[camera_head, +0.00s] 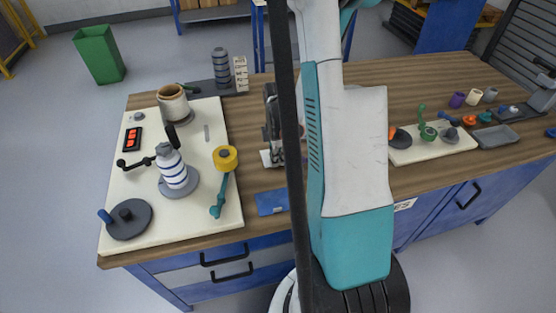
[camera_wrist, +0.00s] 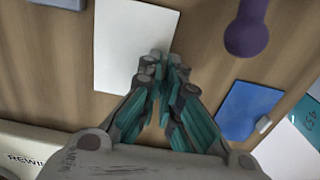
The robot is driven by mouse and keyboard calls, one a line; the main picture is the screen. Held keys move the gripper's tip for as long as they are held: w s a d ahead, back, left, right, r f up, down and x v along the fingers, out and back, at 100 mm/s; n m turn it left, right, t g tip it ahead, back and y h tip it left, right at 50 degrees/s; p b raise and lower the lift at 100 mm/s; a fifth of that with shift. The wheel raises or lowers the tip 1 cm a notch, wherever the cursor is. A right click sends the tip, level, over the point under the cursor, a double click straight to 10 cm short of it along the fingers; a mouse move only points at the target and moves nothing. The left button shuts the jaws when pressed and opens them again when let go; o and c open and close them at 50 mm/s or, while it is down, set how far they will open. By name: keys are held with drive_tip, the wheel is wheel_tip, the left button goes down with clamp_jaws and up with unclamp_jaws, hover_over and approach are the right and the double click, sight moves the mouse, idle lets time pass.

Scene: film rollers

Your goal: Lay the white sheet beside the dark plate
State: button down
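The white sheet (camera_wrist: 128,45) fills the upper left of the wrist view. In the head view a small bit of white (camera_head: 266,158), which looks like its edge, shows at my gripper. My gripper (camera_head: 271,155) is low over the table, left of my arm. In the wrist view its fingertips (camera_wrist: 164,68) are together at the sheet's lower right part and hide that corner. It looks shut on the sheet. A dark plate (camera_head: 202,89) lies at the back left, under a striped grey spool (camera_head: 221,68) and a pale labelled block (camera_head: 240,74).
A blue card (camera_head: 272,202) lies by the front edge; it also shows in the wrist view (camera_wrist: 247,108). A cream board (camera_head: 215,135) with rollers stands left, another (camera_head: 452,147) right. My arm hides the table's middle.

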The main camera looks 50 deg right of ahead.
drive_tip(key=shift+f, duration=0.15)
drive_tip(key=c, duration=1.8)
unclamp_jaws()
wheel_tip(320, 180, up, 12)
drive_tip(key=p, duration=0.4)
drive_tip(key=shift+r, duration=0.2)
